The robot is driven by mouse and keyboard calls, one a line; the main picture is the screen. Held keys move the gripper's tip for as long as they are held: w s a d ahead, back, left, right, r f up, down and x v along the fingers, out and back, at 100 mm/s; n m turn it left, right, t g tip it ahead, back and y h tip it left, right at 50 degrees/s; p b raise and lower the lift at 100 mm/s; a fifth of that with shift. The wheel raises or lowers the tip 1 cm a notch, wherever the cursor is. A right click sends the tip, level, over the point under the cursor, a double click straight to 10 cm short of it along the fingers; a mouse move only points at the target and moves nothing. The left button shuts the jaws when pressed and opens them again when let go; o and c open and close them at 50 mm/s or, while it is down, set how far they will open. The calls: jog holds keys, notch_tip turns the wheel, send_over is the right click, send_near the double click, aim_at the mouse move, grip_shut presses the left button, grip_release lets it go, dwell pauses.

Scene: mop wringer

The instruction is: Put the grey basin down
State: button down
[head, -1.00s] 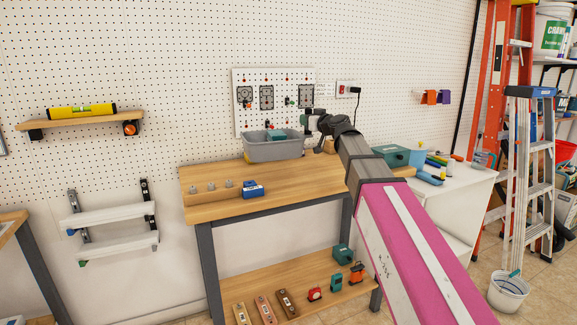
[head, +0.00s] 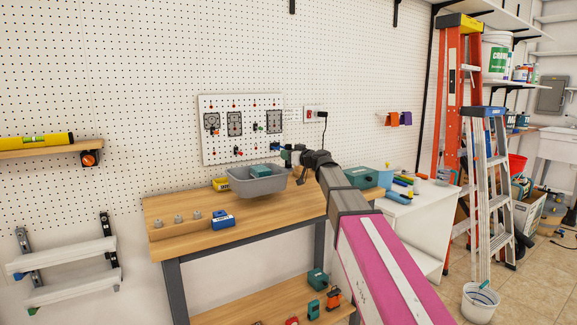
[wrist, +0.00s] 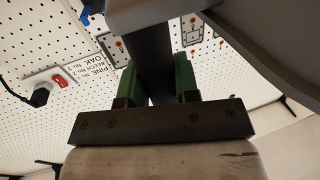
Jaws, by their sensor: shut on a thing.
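The grey basin (head: 262,187) is in the head view, at the back right of the wooden workbench (head: 185,247). A teal box (head: 261,170) shows inside it. The basin looks slightly tilted, and I cannot tell for sure whether its underside touches the bench top. My gripper (head: 287,156) is at the basin's right rear rim. In the wrist view its green fingers (wrist: 156,82) are shut on a dark upright part between them. A grey surface, likely the basin (wrist: 160,12), fills the top of that view. The basin's far side is hidden.
A yellow item (head: 221,184) stands left of the basin. A blue box (head: 222,220) and a block with several knobs (head: 180,228) lie nearer the front. A pegboard panel (head: 240,130) hangs behind. A white cabinet (head: 418,222) stands right.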

jog(key=shift+d+f, duration=0.1)
jog(key=shift+f, duration=2.05)
jog(key=c, duration=0.8)
grip_release()
jog(key=shift+c, duration=0.2)
